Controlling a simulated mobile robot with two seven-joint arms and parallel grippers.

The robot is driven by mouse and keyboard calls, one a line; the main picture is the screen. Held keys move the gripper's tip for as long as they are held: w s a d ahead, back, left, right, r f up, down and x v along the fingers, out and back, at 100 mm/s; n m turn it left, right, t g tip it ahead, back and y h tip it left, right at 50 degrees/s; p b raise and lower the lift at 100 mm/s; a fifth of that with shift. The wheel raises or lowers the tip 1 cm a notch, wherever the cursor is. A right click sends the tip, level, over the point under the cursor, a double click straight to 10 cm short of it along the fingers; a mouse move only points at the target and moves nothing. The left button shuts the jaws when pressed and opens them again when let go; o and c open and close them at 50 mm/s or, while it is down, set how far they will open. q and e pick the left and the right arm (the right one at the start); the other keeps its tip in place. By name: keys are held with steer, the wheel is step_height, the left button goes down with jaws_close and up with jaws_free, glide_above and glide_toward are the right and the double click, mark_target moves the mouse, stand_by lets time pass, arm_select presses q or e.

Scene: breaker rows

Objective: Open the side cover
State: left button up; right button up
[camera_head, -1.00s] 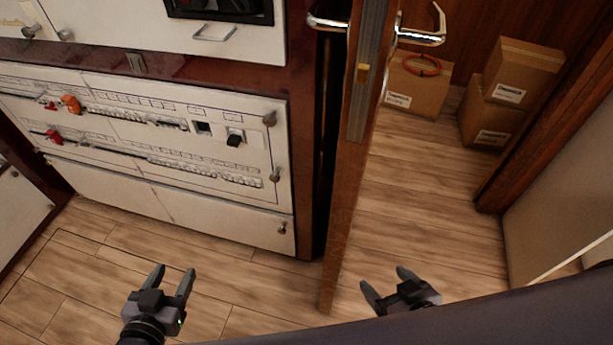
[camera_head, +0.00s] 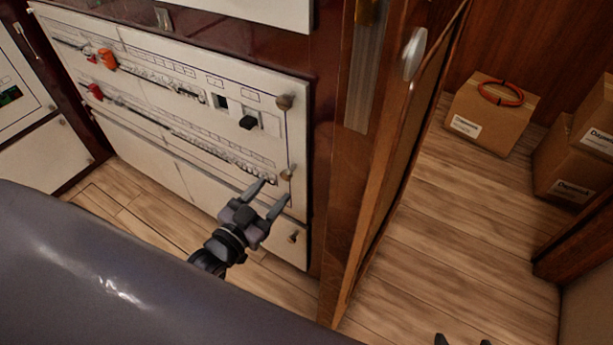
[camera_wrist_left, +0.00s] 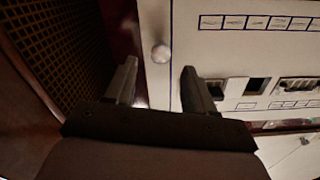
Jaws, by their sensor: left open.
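The white breaker panel (camera_head: 200,110) carries rows of small switches, a black switch and round knobs along its right edge. Its cover looks flat and shut; which part is the side cover I cannot tell. My left gripper (camera_head: 271,195) is open in front of the panel's lower right edge, near the middle knob (camera_head: 287,173). In the left wrist view my left gripper (camera_wrist_left: 161,75) has its fingers apart, with a round knob (camera_wrist_left: 160,53) seen between and beyond them; no contact shows. Only the tips of my right gripper (camera_head: 462,341) show at the bottom edge, apart.
A wooden door (camera_head: 385,170) stands ajar right of the cabinet, with a metal handle (camera_head: 413,54). Cardboard boxes (camera_head: 492,110) stand behind it on the floor. Another white panel (camera_head: 22,110) is at the far left. The wood floor (camera_head: 450,240) beyond the door is clear.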

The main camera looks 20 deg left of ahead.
mark_target(285, 177)
arm_select(q)
steer(key=shift+w+d+b, duration=0.25)
steer(key=shift+w+b, duration=0.1)
steer(key=shift+w, duration=1.35)
steer(key=shift+w+d+b, duration=0.2)
steer(key=shift+w+b, duration=0.15)
steer(key=shift+w, duration=1.35)
jaws_close()
